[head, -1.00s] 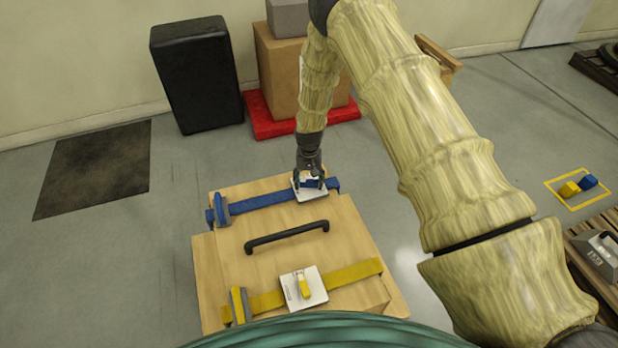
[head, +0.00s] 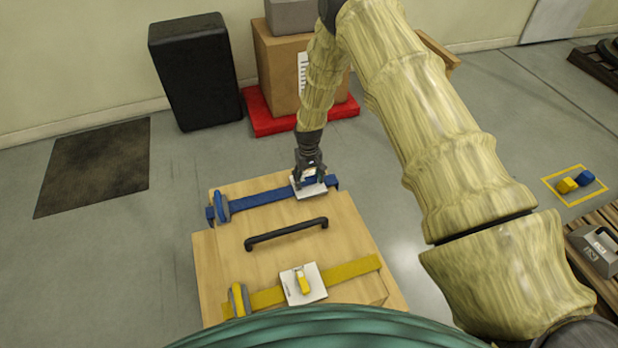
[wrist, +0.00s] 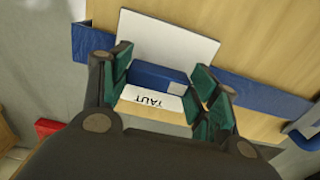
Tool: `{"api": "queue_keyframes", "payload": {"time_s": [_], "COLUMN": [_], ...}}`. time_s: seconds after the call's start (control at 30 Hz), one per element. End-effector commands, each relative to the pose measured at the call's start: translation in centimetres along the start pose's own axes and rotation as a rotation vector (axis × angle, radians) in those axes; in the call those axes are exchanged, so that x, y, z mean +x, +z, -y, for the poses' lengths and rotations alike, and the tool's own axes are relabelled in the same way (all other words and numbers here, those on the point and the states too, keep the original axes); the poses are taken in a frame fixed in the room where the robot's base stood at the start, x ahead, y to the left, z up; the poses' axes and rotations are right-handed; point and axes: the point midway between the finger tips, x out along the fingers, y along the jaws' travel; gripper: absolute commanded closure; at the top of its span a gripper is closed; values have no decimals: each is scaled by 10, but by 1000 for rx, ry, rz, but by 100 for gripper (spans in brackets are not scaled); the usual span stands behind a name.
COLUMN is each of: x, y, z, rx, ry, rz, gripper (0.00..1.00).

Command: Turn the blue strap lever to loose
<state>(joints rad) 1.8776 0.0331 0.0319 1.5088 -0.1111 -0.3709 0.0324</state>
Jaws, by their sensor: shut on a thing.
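The blue strap lever (wrist: 160,76) is a blue block between the green-padded fingers of my gripper (wrist: 163,74) in the wrist view. The fingers are shut on it from both sides. A white plate (wrist: 170,38) lies behind it, and a label reading TAUT, upside down in this view, shows on the near side. In the head view my gripper (head: 309,176) points down over the white plate (head: 313,191) on the blue strap (head: 262,198), at the crate's far right. There the gripper mostly hides the lever, so its angle is unclear.
The wooden crate (head: 220,269) has a black handle (head: 286,234) across its middle. A yellow strap (head: 348,271) with its own yellow lever (head: 304,283) and white plate crosses the near side. Boxes on a red base (head: 270,124) stand behind.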

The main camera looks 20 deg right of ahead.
Motion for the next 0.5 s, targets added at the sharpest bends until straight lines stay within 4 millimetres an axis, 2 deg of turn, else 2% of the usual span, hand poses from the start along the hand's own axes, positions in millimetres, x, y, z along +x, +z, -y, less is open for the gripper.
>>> {"api": "queue_keyframes", "payload": {"time_s": [0.17,0.2,0.3,0.5], "x": [0,0,0,0], "y": [0,0,0,0], "z": [-1,-1,0,0], "rx": [-1,-1,-1,-1], "ry": [1,1,1,1], "rz": [-1,-1,0,0], "gripper": [63,34,18,18]}}
